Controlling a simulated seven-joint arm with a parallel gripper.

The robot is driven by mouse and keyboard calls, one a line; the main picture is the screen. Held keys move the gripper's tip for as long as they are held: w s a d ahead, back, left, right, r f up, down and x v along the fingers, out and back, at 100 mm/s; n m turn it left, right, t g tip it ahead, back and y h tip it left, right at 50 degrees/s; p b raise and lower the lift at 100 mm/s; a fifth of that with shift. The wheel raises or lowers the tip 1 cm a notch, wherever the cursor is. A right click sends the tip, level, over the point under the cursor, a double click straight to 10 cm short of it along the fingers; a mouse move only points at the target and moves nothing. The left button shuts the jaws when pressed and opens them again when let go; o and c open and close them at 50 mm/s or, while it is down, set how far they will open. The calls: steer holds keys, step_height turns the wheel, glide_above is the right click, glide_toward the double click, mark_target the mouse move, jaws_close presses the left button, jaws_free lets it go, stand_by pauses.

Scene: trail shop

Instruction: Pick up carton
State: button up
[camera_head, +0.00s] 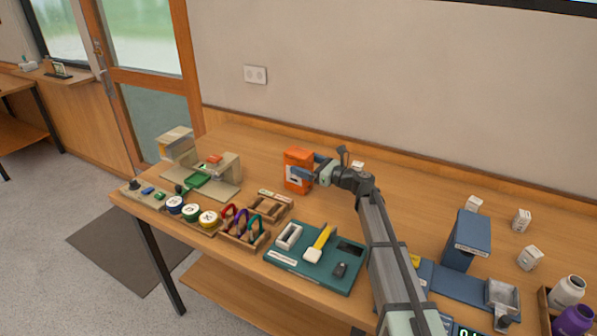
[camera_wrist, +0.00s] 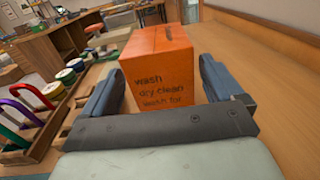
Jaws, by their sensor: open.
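The orange carton (camera_head: 298,165) stands upright on the wooden table, left of the arm's end in the head view. In the wrist view the carton (camera_wrist: 160,70) shows dark printed words, with "wash" and "dry clean" readable. My gripper (camera_head: 308,171) is at the carton. In the wrist view my gripper (camera_wrist: 160,85) is open, with one blue-grey finger on each side of the carton. A gap shows on the right side; I cannot tell whether the left finger touches it. The carton's base is hidden in the wrist view.
Left of the carton are a beige stand with a green tray (camera_head: 200,180), several round tins (camera_head: 190,211) and a wooden rack of coloured loops (camera_head: 240,230). A green tool tray (camera_head: 318,262) lies in front. A blue box (camera_head: 468,240) and small white boxes (camera_head: 522,220) stand right.

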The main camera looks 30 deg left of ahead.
steer(key=a, duration=0.3)
steer(key=shift+w+a, duration=0.15)
steer(key=shift+w, duration=0.1)
steer(key=c, duration=1.2)
